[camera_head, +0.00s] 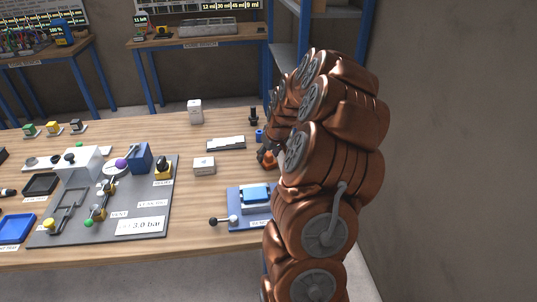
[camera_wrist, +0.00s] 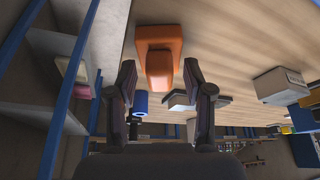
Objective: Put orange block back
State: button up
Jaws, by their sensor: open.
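The orange block (camera_wrist: 160,45) stands on the wooden table. It has a wider base and a narrower raised part. In the wrist view it lies straight ahead between the two dark fingers of my gripper (camera_wrist: 159,76), which are open and apart, with a gap on each side. In the head view only a small bit of orange (camera_head: 269,164) shows beside my copper-coloured arm, which hides most of it and most of my gripper.
A blue cylinder (camera_wrist: 141,103) stands close to the block. A white box (camera_head: 204,166), a grey rack (camera_head: 226,143) and a blue fixture (camera_head: 249,209) with a lever sit nearby. A shelf with blue posts (camera_wrist: 45,110) stands beside the table.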

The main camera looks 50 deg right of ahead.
jog(key=shift+r, duration=0.25)
jog(key=b+v, duration=0.4)
jog(key=v, duration=0.8)
jog(key=s+a+n+g+y, duration=0.1)
jog(key=s+a, duration=0.2)
jog(key=a, duration=0.9)
jog(key=s+a+n+g+y, duration=0.1)
jog(key=s+a+n, duration=0.15)
jog(key=a, duration=1.05)
jog(key=s+a+f+g, duration=0.2)
jog(key=s+a, duration=0.3)
jog(key=s, duration=0.5)
jog(key=s+a+f+g, duration=0.2)
jog(key=s+a, duration=0.4)
jog(key=s, duration=0.4)
jog(key=shift+f+h, duration=0.25)
jog(key=shift+h, duration=0.15)
jog(key=shift+m, duration=0.25)
